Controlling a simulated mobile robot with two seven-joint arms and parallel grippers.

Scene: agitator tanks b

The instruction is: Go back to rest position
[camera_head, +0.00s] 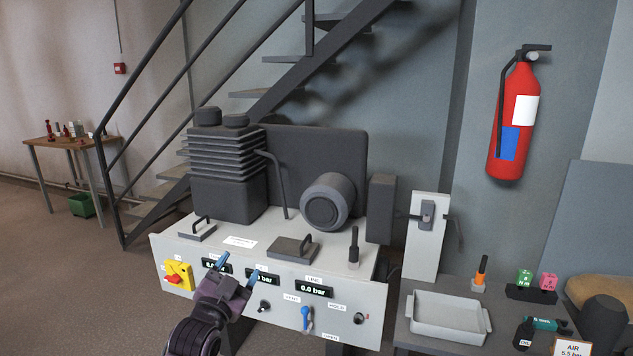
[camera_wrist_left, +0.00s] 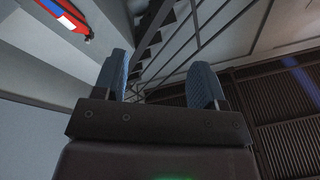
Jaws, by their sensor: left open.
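My left gripper (camera_head: 236,272) is in front of the compressor's control panel (camera_head: 278,322) in the head view. Its two blue fingertips point up and stand apart, with nothing between them. The left wrist view shows the same open fingers (camera_wrist_left: 163,88) against the staircase and grey wall. The gripper partly covers the digital displays, one of which reads 0.0 bar (camera_head: 314,288). I cannot tell whether it touches the panel. My right gripper is not in view.
The panel carries a yellow-and-red switch (camera_head: 178,275) and a blue valve handle (camera_head: 306,318). A grey table with a white tray (camera_head: 448,317) stands at right. A fire extinguisher (camera_head: 516,115) hangs on the wall. Open floor (camera_head: 60,260) lies at left.

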